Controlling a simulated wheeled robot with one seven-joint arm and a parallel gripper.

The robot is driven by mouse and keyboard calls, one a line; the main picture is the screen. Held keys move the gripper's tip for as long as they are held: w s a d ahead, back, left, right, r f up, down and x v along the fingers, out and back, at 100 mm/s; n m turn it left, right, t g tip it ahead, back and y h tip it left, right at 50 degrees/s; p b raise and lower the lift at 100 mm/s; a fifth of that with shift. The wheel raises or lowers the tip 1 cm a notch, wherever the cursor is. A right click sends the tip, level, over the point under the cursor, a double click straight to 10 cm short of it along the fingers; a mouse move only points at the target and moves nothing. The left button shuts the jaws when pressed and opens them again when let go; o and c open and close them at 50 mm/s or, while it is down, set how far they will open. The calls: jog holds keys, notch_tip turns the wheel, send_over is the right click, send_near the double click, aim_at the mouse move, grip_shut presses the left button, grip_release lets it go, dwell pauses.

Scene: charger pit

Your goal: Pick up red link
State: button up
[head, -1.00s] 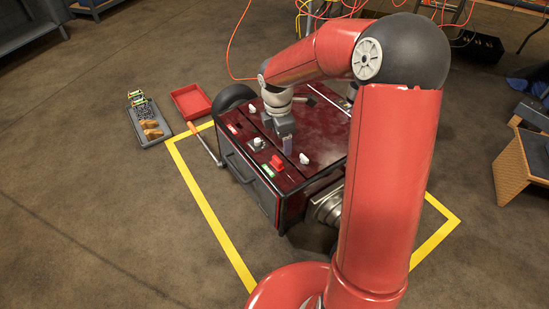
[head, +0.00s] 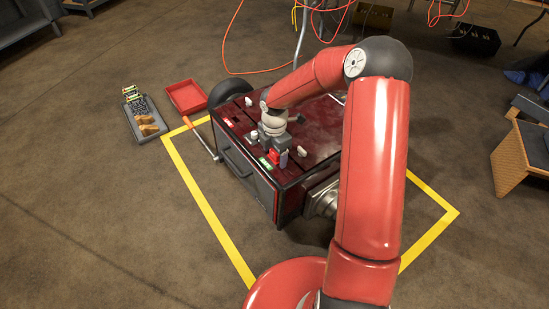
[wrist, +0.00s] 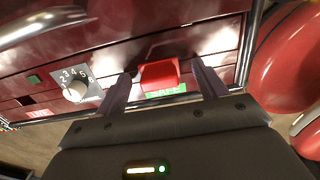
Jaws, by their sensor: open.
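The red link (wrist: 160,74) is a small red block on the dark red top of the charger box, just above a green label reading SAFE (wrist: 166,91) in the wrist view. It also shows in the head view (head: 274,155), partly hidden by my gripper. My gripper (wrist: 160,82) is open, with one finger on each side of the red link and gaps on both sides. In the head view my gripper (head: 279,158) is low over the front part of the box. I cannot tell how far the fingertips are above the panel.
A red tray (head: 188,97) and a grey tray (head: 131,108) with parts lie on the floor at left. Yellow tape (head: 203,205) borders the box (head: 322,117).

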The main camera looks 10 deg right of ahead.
jog(key=c, duration=1.1)
